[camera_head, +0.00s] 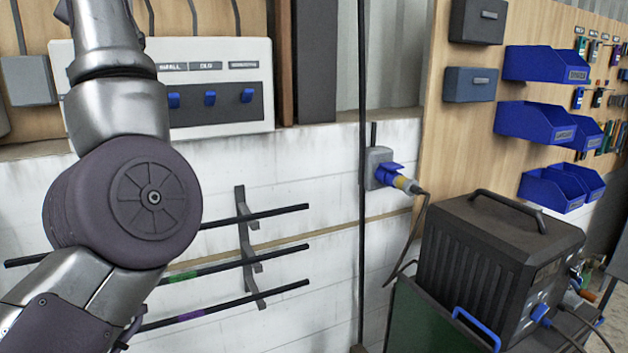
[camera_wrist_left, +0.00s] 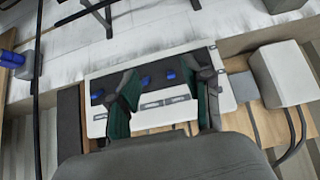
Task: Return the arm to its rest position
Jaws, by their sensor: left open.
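My left arm (camera_head: 125,200) comes in from the left in the head view, bent at a large dark joint, and runs up out of the top edge. Its gripper is outside that view. In the left wrist view my left gripper (camera_wrist_left: 162,86) is open, with its two dark green-padded fingers apart and nothing between them. Beyond the fingers is a white switch panel (camera_wrist_left: 222,88), seen upside down. The same panel (camera_head: 262,58) shows in the head view, partly hidden by my arm. It carries several blue switches (camera_head: 210,97). My right gripper is not in view.
A wall rack with black rods (camera_head: 255,253) sits below the panel. A thin dark vertical pole (camera_head: 362,230) stands right of it. A black machine (camera_head: 490,260) and blue bins (camera_head: 535,122) are at right.

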